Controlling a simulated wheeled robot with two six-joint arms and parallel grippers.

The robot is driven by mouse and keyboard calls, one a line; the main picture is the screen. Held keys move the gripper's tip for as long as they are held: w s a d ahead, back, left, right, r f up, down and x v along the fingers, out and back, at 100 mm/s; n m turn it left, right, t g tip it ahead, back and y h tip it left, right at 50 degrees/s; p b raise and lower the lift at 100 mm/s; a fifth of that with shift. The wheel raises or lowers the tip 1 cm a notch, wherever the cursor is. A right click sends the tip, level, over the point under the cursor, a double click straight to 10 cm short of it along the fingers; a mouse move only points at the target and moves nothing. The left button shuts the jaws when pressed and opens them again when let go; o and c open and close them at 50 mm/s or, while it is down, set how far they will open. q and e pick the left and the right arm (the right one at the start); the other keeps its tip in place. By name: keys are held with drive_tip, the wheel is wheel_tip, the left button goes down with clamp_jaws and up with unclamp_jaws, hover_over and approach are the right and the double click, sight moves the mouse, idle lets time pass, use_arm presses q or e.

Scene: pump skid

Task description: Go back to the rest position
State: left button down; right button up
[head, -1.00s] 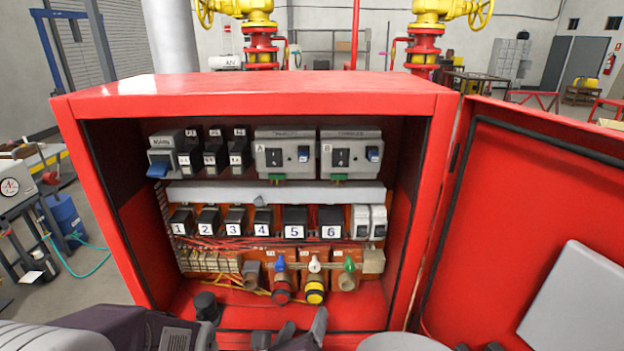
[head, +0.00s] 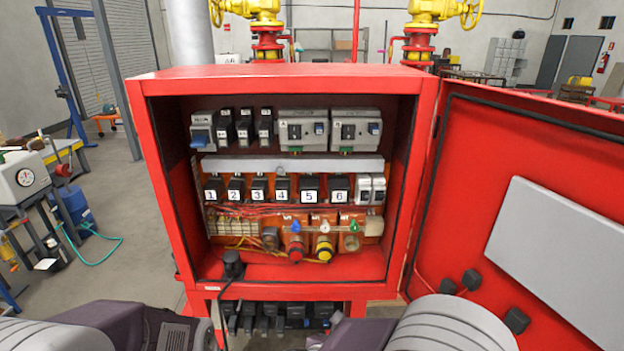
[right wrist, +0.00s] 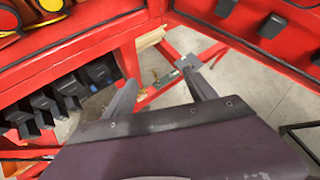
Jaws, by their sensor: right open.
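The open red cabinet (head: 280,72) stands ahead of me, with its door (head: 462,150) swung out to the right. My right gripper (right wrist: 160,88) is open in the right wrist view, its two grey fingers apart with nothing between them. In the head view my right arm shows at the bottom, below and in front of the cabinet. My left gripper's dark housing (head: 140,328) shows at the bottom left of the head view, also in front of the cabinet. Its fingertips cannot be made out, so its jaws are unclear.
Several black parts (right wrist: 72,88) are racked below. A cart with a gauge (head: 25,178) stands left; floor between is open.

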drive_tip(key=s+d+f+m+g+y, duration=0.3)
drive_tip(key=s+d+m, duration=0.1)
drive_tip(key=m, duration=1.2)
drive_tip(key=s+d+f+m+g+y, duration=0.3)
drive_tip(key=s+d+m+g+y, duration=0.1)
drive_tip(key=m, duration=1.1)
drive_tip(key=shift+s+f+m, duration=0.25)
drive_tip(key=shift+m, duration=0.15)
